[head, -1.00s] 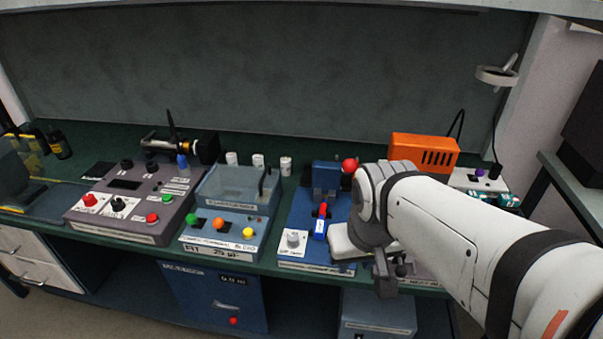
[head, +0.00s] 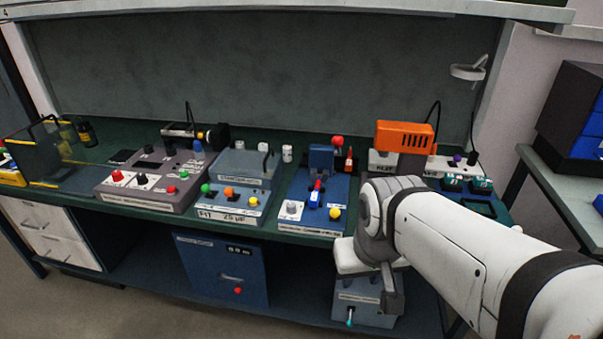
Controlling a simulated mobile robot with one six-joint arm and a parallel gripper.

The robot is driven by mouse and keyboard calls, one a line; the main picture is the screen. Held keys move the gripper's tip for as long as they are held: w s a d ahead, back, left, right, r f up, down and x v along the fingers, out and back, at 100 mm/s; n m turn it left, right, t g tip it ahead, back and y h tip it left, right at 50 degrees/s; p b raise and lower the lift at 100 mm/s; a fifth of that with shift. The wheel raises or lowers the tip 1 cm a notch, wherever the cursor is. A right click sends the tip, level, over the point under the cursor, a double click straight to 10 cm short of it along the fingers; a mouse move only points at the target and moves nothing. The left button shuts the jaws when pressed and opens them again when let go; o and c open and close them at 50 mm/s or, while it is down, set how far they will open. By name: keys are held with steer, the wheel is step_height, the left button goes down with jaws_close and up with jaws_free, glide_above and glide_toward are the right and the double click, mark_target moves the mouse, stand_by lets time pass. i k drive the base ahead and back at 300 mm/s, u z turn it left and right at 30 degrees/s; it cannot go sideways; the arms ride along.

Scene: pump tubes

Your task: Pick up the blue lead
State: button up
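No lead is clearly identifiable as the blue one. A small light-blue piece (head: 350,317) sticks out from the front of the grey-blue box (head: 362,301) on the lower shelf. A blue part with a red end (head: 315,195) sits on the blue unit (head: 298,191) on the bench, and a blue knob (head: 197,146) tops the grey control box (head: 131,184). My gripper (head: 391,291) points down in front of the bench edge, above and right of the light-blue piece. No held object shows. Its fingers are mostly hidden by my wrist, so its opening is unclear.
A blue cabinet (head: 221,268) stands under the bench. The bench's front edge lies close to my arm. Floor is open at the lower left.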

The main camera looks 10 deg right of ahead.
mark_target(314, 201)
steer(key=z, duration=0.25)
steer(key=i, duration=1)
steer(key=u, duration=0.4)
